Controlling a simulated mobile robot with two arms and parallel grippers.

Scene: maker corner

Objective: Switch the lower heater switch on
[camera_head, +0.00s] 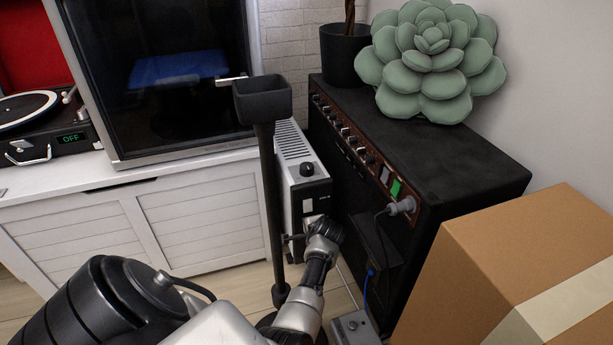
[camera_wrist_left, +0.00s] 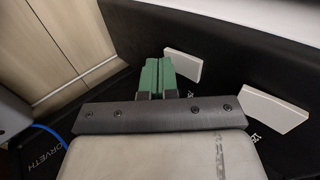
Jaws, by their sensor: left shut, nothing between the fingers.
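The heater (camera_head: 291,150) is a narrow pale box with a grille on top, standing between the cabinet and the amplifier. A second white rocker (camera_wrist_left: 275,108) lies farther right. Contact and switch positions are unclear.
A black pole with a box-like top (camera_head: 263,100) stands just left of the heater. The black amplifier (camera_head: 430,165) is close on the right, with a plugged cable. A cardboard box (camera_head: 510,265) fills the lower right. A blue cable (camera_head: 367,287) hangs nearby.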

